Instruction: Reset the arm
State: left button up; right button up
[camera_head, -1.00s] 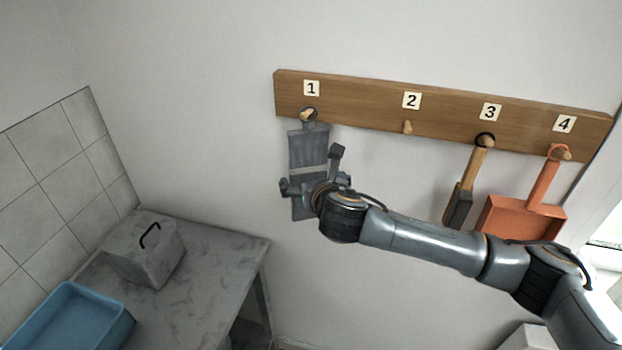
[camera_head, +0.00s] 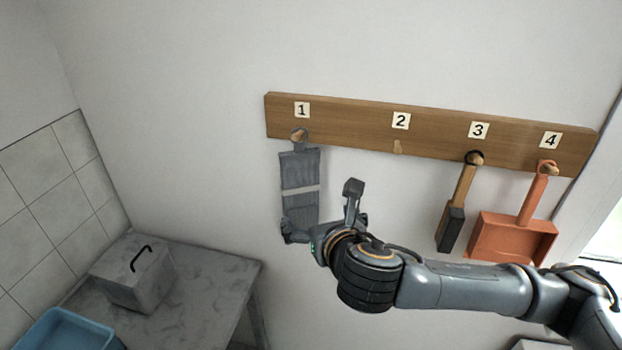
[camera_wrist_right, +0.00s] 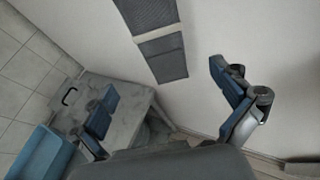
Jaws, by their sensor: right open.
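My right gripper (camera_head: 322,212) is open and empty, with its fingers spread, in front of the lower part of a dark grey flat item (camera_head: 300,180). That item hangs on peg 1 of the wooden rack (camera_head: 350,127) and has a pale band across it. In the right wrist view, the two blue-padded fingers stand wide apart (camera_wrist_right: 165,100), and the grey item (camera_wrist_right: 160,40) hangs beyond them with nothing between the pads. My left gripper is not in view.
Peg 2 (camera_head: 398,147) is bare. A wooden-handled brush (camera_head: 452,222) hangs on peg 3 and an orange dustpan (camera_head: 512,238) on peg 4. At lower left, a marbled table (camera_head: 205,290) bears a grey box (camera_head: 135,272) with a black handle and a blue tray (camera_head: 65,330).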

jog(key=s+f+m+g, duration=0.4)
jog(key=s+f+m, duration=0.65)
jog(key=m, duration=0.65)
jog(key=s+d+f+m+g+h, duration=0.3)
jog(key=s+d+f+m+g, duration=0.3)
jog(key=s+d+f+m, duration=1.15)
notch_tip(320, 180, down, 25)
jog(key=a+m+g+b, duration=0.1)
jog(key=a+m+b, duration=0.1)
jog(key=b, duration=0.1)
jog(key=s+d+f+g+b, duration=0.1)
jog(key=s+d+f+b, duration=0.1)
jog(key=s+f, duration=1.6)
notch_tip(320, 180, down, 2)
jog(key=shift+d, duration=0.65)
jog(key=shift+s+n, duration=0.1)
jog(key=shift+n, duration=0.15)
